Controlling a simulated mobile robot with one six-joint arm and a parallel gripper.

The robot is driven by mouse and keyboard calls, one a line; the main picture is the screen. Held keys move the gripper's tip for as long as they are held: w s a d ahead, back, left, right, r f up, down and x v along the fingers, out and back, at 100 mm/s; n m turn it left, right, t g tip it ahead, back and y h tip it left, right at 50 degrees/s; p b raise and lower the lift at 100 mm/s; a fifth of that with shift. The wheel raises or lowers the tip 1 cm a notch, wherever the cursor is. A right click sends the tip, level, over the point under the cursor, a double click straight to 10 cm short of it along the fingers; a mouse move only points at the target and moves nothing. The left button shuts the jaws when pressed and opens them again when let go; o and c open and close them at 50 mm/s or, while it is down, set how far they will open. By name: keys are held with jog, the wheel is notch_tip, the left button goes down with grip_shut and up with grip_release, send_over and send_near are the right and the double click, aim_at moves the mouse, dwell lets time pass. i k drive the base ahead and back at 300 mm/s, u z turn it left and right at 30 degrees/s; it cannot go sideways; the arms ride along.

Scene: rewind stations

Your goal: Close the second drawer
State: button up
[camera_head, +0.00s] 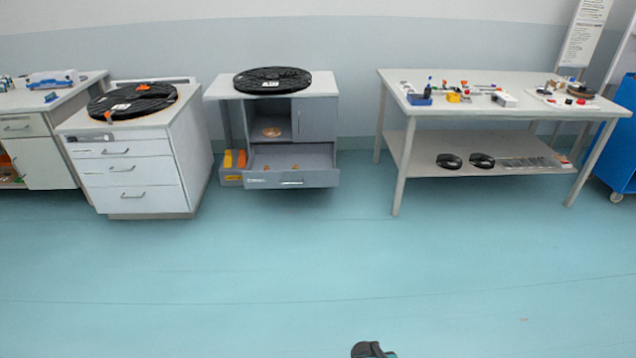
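A grey cabinet (319,85) stands against the wall left of centre. Its low drawer (293,182) is pulled out, and a few small brown items lie inside. Above this drawer are an open compartment and a closed door (315,119). To its left, a white cabinet (190,150) has three drawers in a stack, all looking closed; its second drawer (125,168) has a bar handle. A small dark part at the bottom edge appears to be the end of my gripper (372,350), far from both cabinets; its fingers cannot be made out.
Black reels lie on the white cabinet (130,101) and the grey cabinet (272,80). A yellow-orange bin (232,166) sits beside the open drawer. A worktable (500,113) and blue cart (618,150) stand right. The floor (330,270) in front is clear.

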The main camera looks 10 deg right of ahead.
aim_at(316, 162)
jog(key=k, duration=0.3)
jog(key=u, duration=0.25)
jog(key=i, duration=1.7)
jog(key=u, duration=0.8)
jog(key=i, duration=0.9)
jog(key=u, duration=0.1)
